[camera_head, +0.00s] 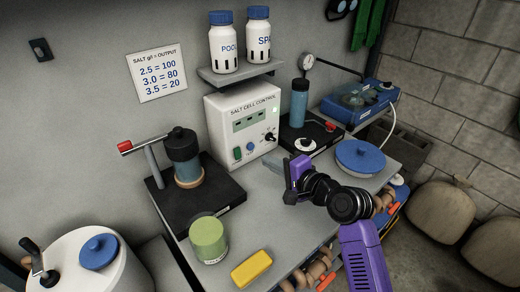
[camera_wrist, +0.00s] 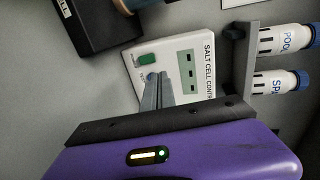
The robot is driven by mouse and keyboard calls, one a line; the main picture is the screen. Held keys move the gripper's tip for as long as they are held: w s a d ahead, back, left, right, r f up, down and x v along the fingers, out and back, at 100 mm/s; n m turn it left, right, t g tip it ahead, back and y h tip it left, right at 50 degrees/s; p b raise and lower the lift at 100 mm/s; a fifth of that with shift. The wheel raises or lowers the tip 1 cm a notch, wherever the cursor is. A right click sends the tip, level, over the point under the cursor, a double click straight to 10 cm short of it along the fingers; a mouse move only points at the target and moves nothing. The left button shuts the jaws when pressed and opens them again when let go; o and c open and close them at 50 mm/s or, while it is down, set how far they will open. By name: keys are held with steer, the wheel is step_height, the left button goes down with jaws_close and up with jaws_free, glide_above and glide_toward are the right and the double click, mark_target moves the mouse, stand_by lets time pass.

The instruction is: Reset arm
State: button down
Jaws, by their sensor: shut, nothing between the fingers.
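My gripper (camera_head: 275,167) is at the end of my purple and black arm, above the bench in front of the white salt cell control box (camera_head: 240,124). Its fingers are shut with nothing between them. In the wrist view my gripper (camera_wrist: 157,92) points toward the control box (camera_wrist: 197,50) and overlaps part of its front. The box has a green switch, a small display and a black knob. In the head view my arm reaches in from the lower right, bent at the wrist.
On the bench are a black stand with a dark cylinder (camera_head: 182,146), a green jar (camera_head: 208,238), a yellow block (camera_head: 251,268), a blue-lidded white tub (camera_head: 361,156) and a blue bottle (camera_head: 299,103). Two white bottles (camera_head: 223,42) stand on a shelf. A blue case (camera_head: 350,108) is at the back right.

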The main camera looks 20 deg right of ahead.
steer(key=s+d+r+n+t+h, duration=0.3)
steer(key=s+d+t+h, duration=0.1)
steer(key=s+d+h, duration=0.1)
steer(key=s+a+f+n+g, duration=0.1)
steer(key=s+a+f+n, duration=0.1)
steer(key=s, duration=1.1)
steer(key=s+a+f+n+g, duration=0.1)
steer(key=s+n, duration=0.4)
steer(key=s, duration=0.9)
steer(key=s+a+f+n+g, duration=0.1)
steer(key=s+a+f+n, duration=0.2)
steer(key=s, duration=1.1)
steer(key=shift+s+a+f+n+g, duration=0.2)
steer(key=shift+a+f+n+g, duration=0.1)
steer(key=shift+a+n, duration=0.45)
